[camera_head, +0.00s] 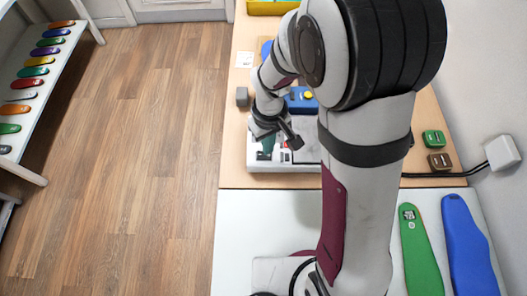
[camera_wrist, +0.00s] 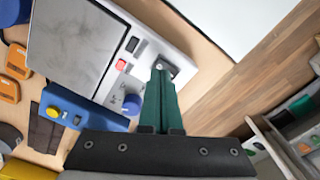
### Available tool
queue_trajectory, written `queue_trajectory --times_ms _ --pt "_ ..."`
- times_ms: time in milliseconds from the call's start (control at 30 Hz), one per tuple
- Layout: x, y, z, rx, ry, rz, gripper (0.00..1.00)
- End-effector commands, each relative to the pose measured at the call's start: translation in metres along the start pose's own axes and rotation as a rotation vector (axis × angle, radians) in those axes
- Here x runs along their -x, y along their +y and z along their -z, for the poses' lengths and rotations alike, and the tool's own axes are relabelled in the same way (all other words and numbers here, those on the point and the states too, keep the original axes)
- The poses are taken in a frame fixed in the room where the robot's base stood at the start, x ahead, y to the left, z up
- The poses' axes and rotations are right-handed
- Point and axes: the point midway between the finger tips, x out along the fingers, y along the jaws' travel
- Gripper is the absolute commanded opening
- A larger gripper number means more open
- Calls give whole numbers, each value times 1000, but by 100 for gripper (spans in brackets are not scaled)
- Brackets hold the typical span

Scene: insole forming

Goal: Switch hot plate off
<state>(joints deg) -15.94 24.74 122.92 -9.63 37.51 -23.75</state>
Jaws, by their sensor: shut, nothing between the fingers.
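The hot plate shows in the wrist view as a pale housing with a grey square heating surface (camera_wrist: 75,45). Its front panel carries a red square switch (camera_wrist: 121,65), a dark switch (camera_wrist: 131,45) and a blue knob (camera_wrist: 131,104). In the head view the housing (camera_head: 254,157) is partly hidden by my arm. My gripper (camera_wrist: 160,70) has green fingers, closed together and empty. Their tips are over the panel beside a dark rectangular part (camera_wrist: 172,65), to the right of the red switch. I cannot tell whether they touch it. The gripper (camera_head: 267,149) also shows over the panel in the head view.
A blue box with a yellow button (camera_head: 308,95) stands behind the hot plate. A grey block (camera_head: 242,97) is at the table's left edge. Green (camera_head: 433,138) and brown (camera_head: 439,161) boxes lie right. Green (camera_head: 421,250) and blue (camera_head: 467,240) insoles lie on the white front surface.

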Motion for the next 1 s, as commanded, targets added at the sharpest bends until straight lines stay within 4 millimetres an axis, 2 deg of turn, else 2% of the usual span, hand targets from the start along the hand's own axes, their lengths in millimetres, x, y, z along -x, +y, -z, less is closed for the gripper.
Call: queue_trajectory --times_ms 433,900,967,1000 --pt "48 0 0 0 2 -1 0" --pt "52 0 -1 -4 0 0 0" --pt "60 2 -9 -47 3 4 0" --pt "73 3 -21 -116 6 11 0"
